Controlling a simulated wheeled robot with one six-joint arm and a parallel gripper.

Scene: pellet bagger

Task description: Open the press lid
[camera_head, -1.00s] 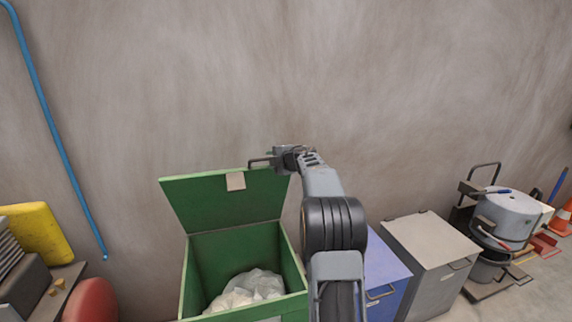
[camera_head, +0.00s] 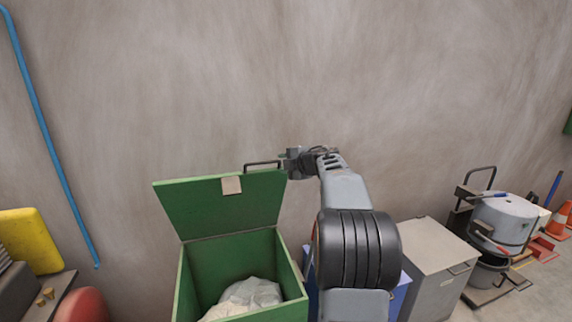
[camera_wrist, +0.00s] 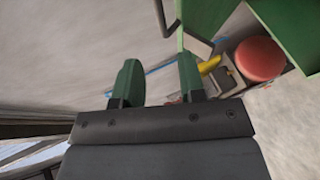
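A green box (camera_head: 290,311) stands below the wall with its green lid (camera_head: 195,209) raised steeply; crumpled clear plastic (camera_head: 250,293) lies inside. The lid has a pale label (camera_head: 231,185) and a dark bar handle (camera_head: 262,165) at its top edge. My gripper (camera_head: 286,164) is just right of the handle. In the wrist view its green fingers (camera_wrist: 160,62) are apart with nothing between them.
A blue-topped box (camera_head: 402,291) and a grey lidded box (camera_head: 432,245) stand right of the green box, partly behind my arm. Farther right is a round grey vessel (camera_head: 505,215). A red rounded object (camera_head: 83,305) and yellow item (camera_head: 30,240) are at left.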

